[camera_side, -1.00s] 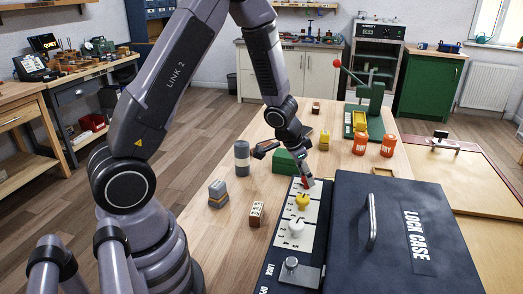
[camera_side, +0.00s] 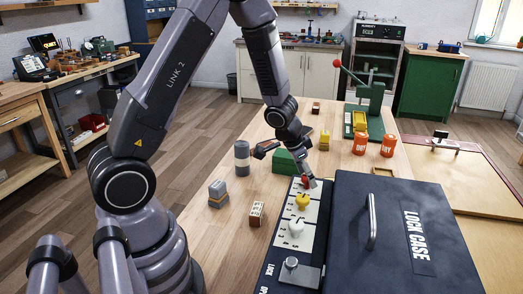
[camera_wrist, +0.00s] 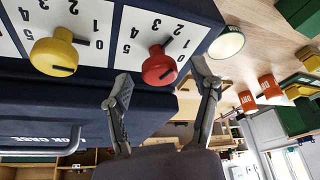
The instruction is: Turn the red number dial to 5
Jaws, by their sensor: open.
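The red number dial (camera_wrist: 160,66) is a round red knob on a white plate numbered 0 to 5, seen large in the wrist view. Black marks show on and beside it; I cannot tell surely which number it points to. My gripper (camera_wrist: 165,88) is open, with one finger on each side of the dial in the picture. I see no finger clearly touching it. In the side view the red dial (camera_side: 305,182) shows at the far end of the dial strip, partly hidden by my gripper (camera_side: 312,184).
A yellow dial (camera_wrist: 53,54) sits beside the red one, and a white dial (camera_side: 296,228) lies further along the strip. The dark lock case (camera_side: 400,250) with its handle stands right of the strip. A green block (camera_side: 285,162) is close by.

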